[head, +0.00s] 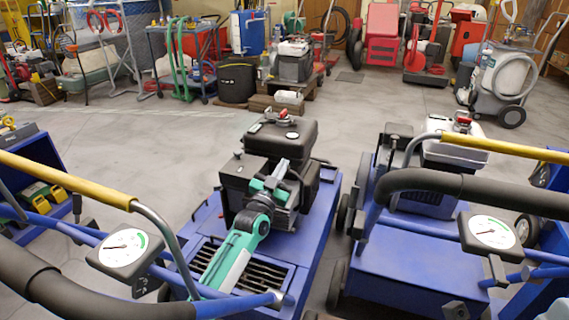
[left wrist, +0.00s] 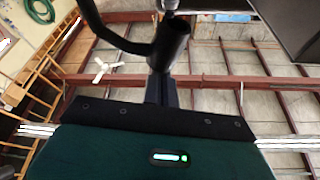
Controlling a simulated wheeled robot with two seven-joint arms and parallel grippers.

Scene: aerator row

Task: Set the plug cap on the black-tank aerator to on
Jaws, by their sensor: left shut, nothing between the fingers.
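The black-tank aerator (head: 330,215) stands in the middle of the head view, with a black tank (head: 291,138) on a blue frame. My left gripper (head: 282,172) is at the near side of its engine, below the tank, shut and empty. In the left wrist view, the shut fingers (left wrist: 161,92) point at a black cylinder (left wrist: 170,48) with a curved black lead, which looks like the plug cap. The fingertips overlap its lower end; I cannot tell whether they touch. The plug cap cannot be made out in the head view. My right gripper is out of view.
A white-tank aerator (head: 445,155) stands close on the right. Another blue machine (head: 45,160) is at the left. Handlebars with yellow (head: 68,180) and black grips and dial gauges (head: 123,248) cross the foreground. Open grey floor (head: 140,150) lies behind.

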